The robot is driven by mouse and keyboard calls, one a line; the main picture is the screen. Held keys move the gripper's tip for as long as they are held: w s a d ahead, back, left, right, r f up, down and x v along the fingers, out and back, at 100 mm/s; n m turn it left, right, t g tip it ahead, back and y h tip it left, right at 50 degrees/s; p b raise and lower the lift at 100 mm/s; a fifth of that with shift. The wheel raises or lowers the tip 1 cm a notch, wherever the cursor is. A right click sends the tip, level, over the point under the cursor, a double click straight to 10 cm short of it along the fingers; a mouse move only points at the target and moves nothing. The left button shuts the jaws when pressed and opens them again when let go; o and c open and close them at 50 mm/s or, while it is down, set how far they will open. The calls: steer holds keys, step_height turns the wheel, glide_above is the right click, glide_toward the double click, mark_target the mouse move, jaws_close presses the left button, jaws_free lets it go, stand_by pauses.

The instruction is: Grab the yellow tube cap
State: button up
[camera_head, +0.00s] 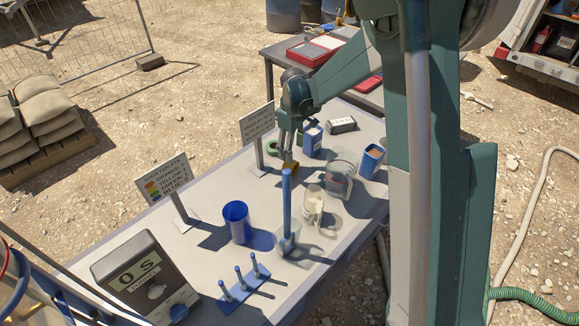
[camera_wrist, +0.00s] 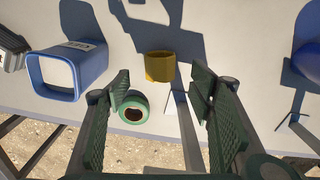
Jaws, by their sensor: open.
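The yellow tube cap (camera_wrist: 160,66) is a short yellow cylinder on the light table top (camera_wrist: 240,70). In the wrist view it lies just beyond my fingertips, roughly centred between them. In the head view the yellow cap (camera_head: 292,167) shows small and partly covered below my gripper (camera_head: 286,150). My gripper (camera_wrist: 162,92) points down at the table. Its green padded fingers are spread wide with nothing held between them. The cap looks apart from both fingers, though its exact height gap to them is hard to tell.
A green ring-shaped piece (camera_wrist: 134,107) lies close by the left finger. A blue open container (camera_wrist: 75,70) stands to its left. A sign (camera_head: 258,125), clear container (camera_head: 341,178), pitcher (camera_head: 313,205), blue cup (camera_head: 237,222) and timer (camera_head: 146,277) also stand on the table.

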mark_target(289, 165)
steer(key=shift+w+a+f+n, duration=0.15)
steer(key=shift+w+a+f, duration=0.15)
steer(key=shift+f, duration=0.35)
steer(key=shift+w+a+f+n, duration=0.15)
steer(key=shift+a+f, duration=0.1)
steer(key=shift+f, duration=0.35)
steer(key=shift+f, duration=1.3)
steer(key=shift+a+f+b, duration=0.1)
steer(key=shift+f+b, duration=0.35)
steer(key=shift+f, duration=2.15)
steer(key=c, duration=1)
